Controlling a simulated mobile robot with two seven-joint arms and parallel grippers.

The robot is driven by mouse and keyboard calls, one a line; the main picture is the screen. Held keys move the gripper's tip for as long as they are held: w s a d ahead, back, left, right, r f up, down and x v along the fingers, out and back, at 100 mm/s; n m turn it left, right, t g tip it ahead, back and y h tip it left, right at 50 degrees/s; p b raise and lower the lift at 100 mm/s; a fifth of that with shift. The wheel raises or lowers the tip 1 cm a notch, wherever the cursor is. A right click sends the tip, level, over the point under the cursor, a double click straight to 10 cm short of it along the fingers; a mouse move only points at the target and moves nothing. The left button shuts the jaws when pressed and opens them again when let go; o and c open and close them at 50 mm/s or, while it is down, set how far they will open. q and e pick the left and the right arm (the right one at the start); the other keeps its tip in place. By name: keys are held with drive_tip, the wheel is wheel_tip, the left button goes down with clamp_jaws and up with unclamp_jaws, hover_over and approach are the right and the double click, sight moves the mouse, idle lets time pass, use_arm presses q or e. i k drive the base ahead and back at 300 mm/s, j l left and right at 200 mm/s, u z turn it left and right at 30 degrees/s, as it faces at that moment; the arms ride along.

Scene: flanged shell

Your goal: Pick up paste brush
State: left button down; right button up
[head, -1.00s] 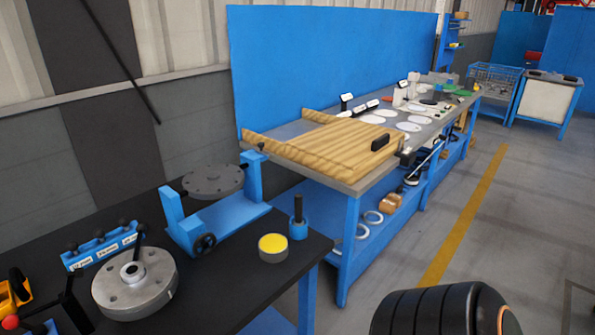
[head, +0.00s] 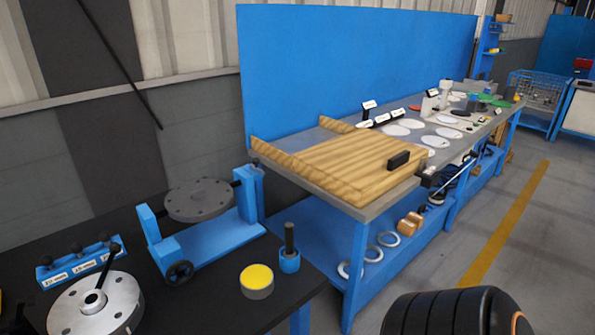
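A dark upright handle (head: 290,237), which looks like the paste brush, stands in a small blue cup (head: 289,262) near the right edge of the black bench (head: 205,307). Its lower end is hidden inside the cup. A round tin with a yellow top (head: 257,279) sits just left of and in front of the cup. Neither of my grippers is in view. Only a dark rounded part of my own arm shows at the bottom right, apart from the bench.
A blue stand (head: 215,245) holding a grey flanged disc (head: 198,200) is left of the cup. A metal flange (head: 95,307) and a blue rack (head: 80,264) lie further left. A long workbench with a wooden board (head: 350,165) stands behind, right. Floor is clear at right.

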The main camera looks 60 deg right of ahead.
sight(289, 253)
drive_tip(key=l, duration=0.6)
drive_tip(key=k+l, duration=0.15)
drive_tip(key=l, duration=1.1)
